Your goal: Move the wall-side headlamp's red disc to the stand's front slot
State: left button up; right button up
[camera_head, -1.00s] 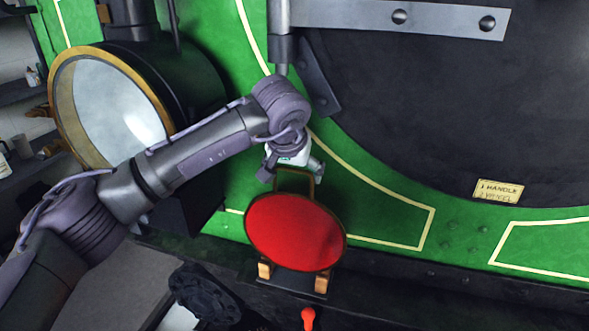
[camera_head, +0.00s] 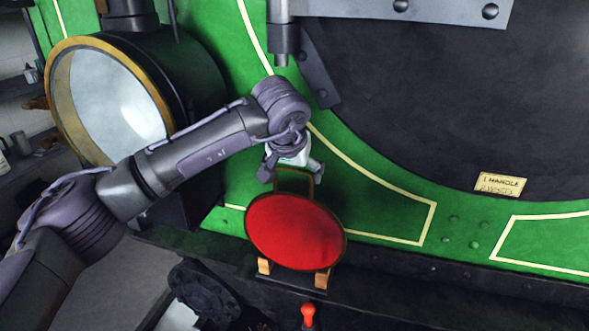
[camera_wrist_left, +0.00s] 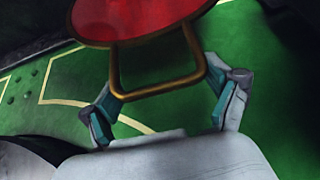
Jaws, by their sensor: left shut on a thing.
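The red disc (camera_head: 295,232), a round plate with a dark brass rim and a loop handle on top, is near upright in the head view. Its lower edge is at the stand (camera_head: 290,282), between two wooden blocks. I cannot tell which slot it is in, or whether it is seated. My left gripper (camera_head: 292,168) is at the handle from above. In the left wrist view my fingers (camera_wrist_left: 168,98) are either side of the brass handle loop (camera_wrist_left: 160,90), with the disc (camera_wrist_left: 130,18) beyond. The headlamp (camera_head: 108,105) with brass ring stands left. My right gripper is not in view.
The green boiler front (camera_head: 385,200) with a dark round door (camera_head: 450,110) rises close behind the disc. A red-topped knob (camera_head: 308,314) sticks up in front of the stand. A yellow label (camera_head: 502,184) is at right.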

pick_arm(q)
jog(key=shift+f+b, duration=1.2)
jog(key=shift+f, duration=0.15)
dwell(1.7)
jog(key=o, duration=1.6)
jog(key=shift+c, duration=0.2)
jog(key=shift+r, duration=0.15)
jog(key=shift+r+p, duration=1.9)
jog(key=shift+r, duration=0.95)
jog(key=shift+s+f, duration=0.1)
